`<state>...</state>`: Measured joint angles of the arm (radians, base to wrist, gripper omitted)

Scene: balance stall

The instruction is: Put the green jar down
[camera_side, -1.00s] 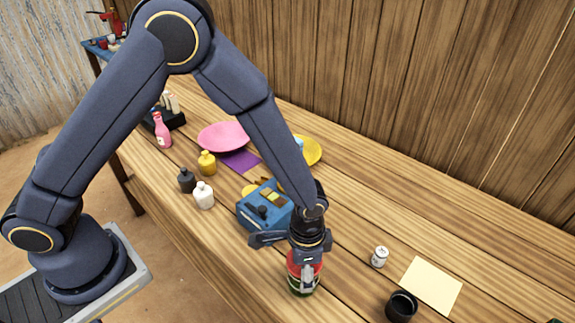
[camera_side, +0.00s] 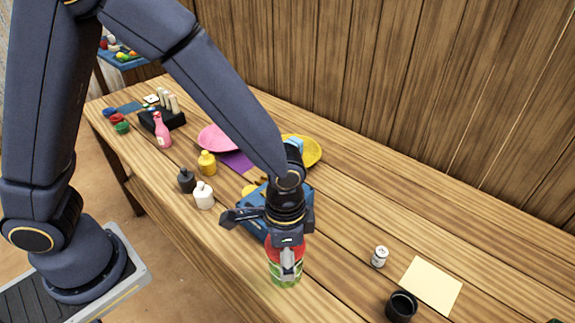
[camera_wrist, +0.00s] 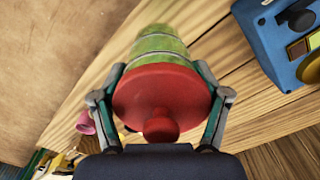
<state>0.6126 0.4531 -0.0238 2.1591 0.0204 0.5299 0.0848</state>
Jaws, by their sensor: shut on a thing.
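The green jar (camera_side: 285,279) has a red lid and hangs below my gripper (camera_side: 286,262) in the side view, over the front part of the wooden table. In the wrist view the green body (camera_wrist: 160,45) points away from me, with the red lid and its knob nearest. My gripper (camera_wrist: 161,70) is shut on the jar, one finger on each side near the lid. The jar looks roughly upright in the side view. I cannot tell whether its base touches the table; the base's far end is hidden in the wrist view.
A blue device (camera_side: 251,229) stands close behind the jar, partly hidden by my arm. White (camera_side: 203,195), black and yellow bottles stand to the left. A small white can (camera_side: 379,257), a black cup (camera_side: 401,306) and a cream sheet (camera_side: 431,285) lie right. Bare wood lies between jar and can.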

